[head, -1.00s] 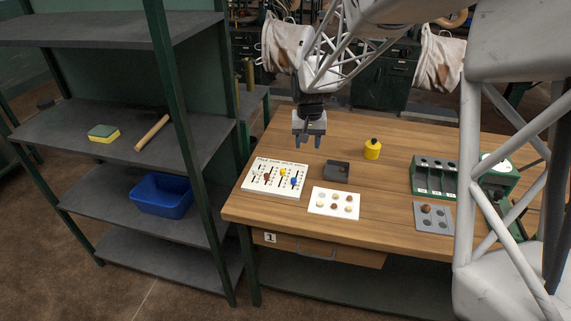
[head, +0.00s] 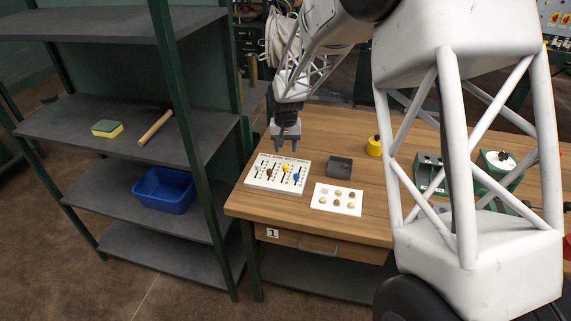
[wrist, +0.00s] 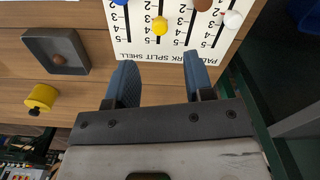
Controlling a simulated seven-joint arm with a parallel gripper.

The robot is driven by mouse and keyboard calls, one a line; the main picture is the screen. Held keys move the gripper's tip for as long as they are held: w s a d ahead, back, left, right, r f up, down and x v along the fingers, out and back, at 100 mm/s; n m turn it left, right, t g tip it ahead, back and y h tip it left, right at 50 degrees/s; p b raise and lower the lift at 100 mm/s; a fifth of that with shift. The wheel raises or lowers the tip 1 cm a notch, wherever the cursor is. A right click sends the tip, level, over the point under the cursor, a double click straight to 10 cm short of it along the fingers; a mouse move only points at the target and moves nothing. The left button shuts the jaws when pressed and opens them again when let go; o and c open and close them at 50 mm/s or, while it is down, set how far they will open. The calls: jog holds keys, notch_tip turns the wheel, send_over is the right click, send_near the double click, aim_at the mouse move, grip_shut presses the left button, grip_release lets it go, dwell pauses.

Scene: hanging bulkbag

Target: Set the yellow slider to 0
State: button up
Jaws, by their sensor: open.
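The white slider board (head: 262,184) lies at the left end of the table; its lettering is upside down in the wrist view (wrist: 205,50). The yellow slider (head: 286,168) has a round knob, seen in the wrist view (wrist: 159,26) beside the 3 to 4 marks; its exact reading is unclear. A blue slider (head: 297,177) and a brown slider (head: 269,173) stand on either side, with a white slider (wrist: 233,19) farther along. My gripper (head: 284,150) is open and empty, pointing down above the board's back edge. Its fingers (wrist: 160,64) straddle the yellow slider's line, apart from the knob.
A dark grey tray (head: 339,171) holding a brown ball stands right of the board. A white card (head: 330,208) with several round pieces lies in front. A yellow weight-like object (head: 374,147) stands farther back. A shelf (head: 92,125) stands left of the table. My arm hides part of the table's right.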

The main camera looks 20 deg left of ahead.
aim_at(285, 166)
jog(key=shift+f, duration=0.15)
jog(key=shift+f, duration=3.75)
grip_shut()
